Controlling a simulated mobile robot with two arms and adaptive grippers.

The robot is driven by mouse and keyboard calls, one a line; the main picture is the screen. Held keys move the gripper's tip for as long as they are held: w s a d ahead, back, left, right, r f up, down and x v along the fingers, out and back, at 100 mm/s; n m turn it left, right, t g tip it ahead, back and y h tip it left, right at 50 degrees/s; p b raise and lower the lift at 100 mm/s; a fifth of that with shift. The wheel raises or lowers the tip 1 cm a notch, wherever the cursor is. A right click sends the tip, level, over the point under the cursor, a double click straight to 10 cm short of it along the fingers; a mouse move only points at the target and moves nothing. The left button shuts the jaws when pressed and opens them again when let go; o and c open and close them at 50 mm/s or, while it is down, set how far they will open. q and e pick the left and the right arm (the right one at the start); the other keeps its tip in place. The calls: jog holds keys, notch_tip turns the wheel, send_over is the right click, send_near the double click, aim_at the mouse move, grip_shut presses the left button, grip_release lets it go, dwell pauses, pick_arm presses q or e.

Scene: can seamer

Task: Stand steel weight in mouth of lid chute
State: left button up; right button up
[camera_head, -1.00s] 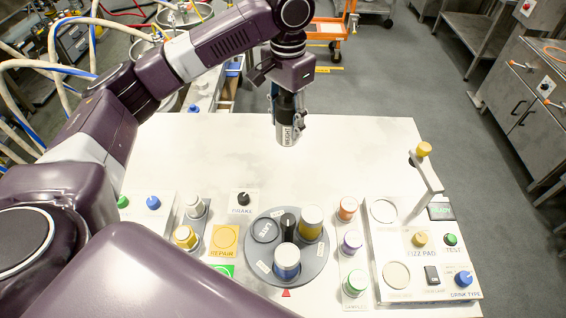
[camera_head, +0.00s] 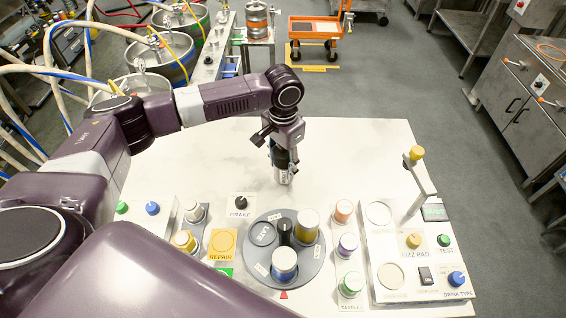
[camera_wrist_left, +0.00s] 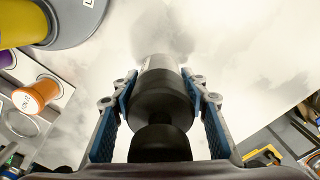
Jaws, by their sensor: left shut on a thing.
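My left gripper (camera_head: 283,160) is shut on the steel weight (camera_head: 284,179), a dark cylinder with a silver lower end. The gripper holds it about upright over the bare back-middle of the white table, behind the grey round turntable (camera_head: 314,275). In the left wrist view the weight (camera_wrist_left: 163,95) sits between both blue-padded fingers. A dark round spot with lettering (camera_head: 262,233), too small to read surely, is on the turntable's left side. I cannot tell which part is the lid chute's mouth. My right gripper is not in view.
A yellow can (camera_head: 307,226), a blue-banded can (camera_head: 284,264) and a black knob (camera_head: 285,231) stand on the turntable. Several capped samples (camera_head: 347,245) stand to its right. The table's back is clear.

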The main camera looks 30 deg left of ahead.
pick_arm(q)
jog(key=o, duration=1.4)
jog(key=shift+f, duration=0.1)
